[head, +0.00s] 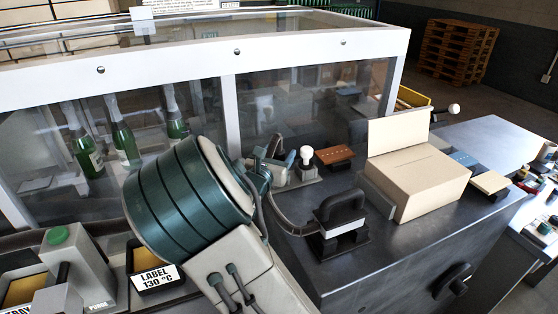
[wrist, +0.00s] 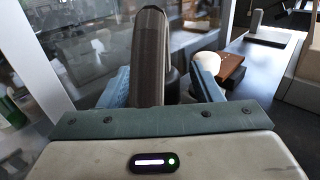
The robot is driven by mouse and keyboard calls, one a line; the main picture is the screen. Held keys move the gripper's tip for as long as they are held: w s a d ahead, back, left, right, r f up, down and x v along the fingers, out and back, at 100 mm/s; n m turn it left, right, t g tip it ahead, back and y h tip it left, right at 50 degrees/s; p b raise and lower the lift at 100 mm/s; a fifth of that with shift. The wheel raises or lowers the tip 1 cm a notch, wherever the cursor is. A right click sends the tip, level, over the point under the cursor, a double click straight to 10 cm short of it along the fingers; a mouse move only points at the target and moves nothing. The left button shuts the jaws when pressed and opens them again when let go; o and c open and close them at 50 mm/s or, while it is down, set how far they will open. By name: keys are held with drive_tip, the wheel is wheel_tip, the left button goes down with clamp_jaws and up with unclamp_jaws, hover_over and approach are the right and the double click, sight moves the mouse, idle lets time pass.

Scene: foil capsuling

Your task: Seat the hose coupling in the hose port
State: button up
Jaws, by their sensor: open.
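In the wrist view a dark grey, ribbed cylindrical piece (wrist: 150,60), which looks like the hose coupling, stands between the two blue finger pads of my gripper (wrist: 160,88). The jaws are open, with the piece nearer the left pad; I cannot tell whether it touches. In the head view my gripper (head: 272,162) is partly hidden behind my teal arm link, left of a white-knobbed fitting (head: 306,154). A dark curved hose (head: 290,222) runs from near there to a black block with a handle-like top (head: 340,212). I cannot make out the hose port or whether the coupling sits in it.
A glazed white-framed enclosure (head: 230,110) with green bottles (head: 124,140) stands behind the bench. A brown block (head: 334,155) and a cream box (head: 418,178) stand right of my gripper. The metal bench (head: 375,250) is bare in front of the box.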

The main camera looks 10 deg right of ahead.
drive_tip(key=shift+w+d, duration=0.15)
drive_tip(key=shift+w, duration=0.05)
drive_tip(key=c, duration=1.2)
drive_tip(key=shift+o, duration=0.2)
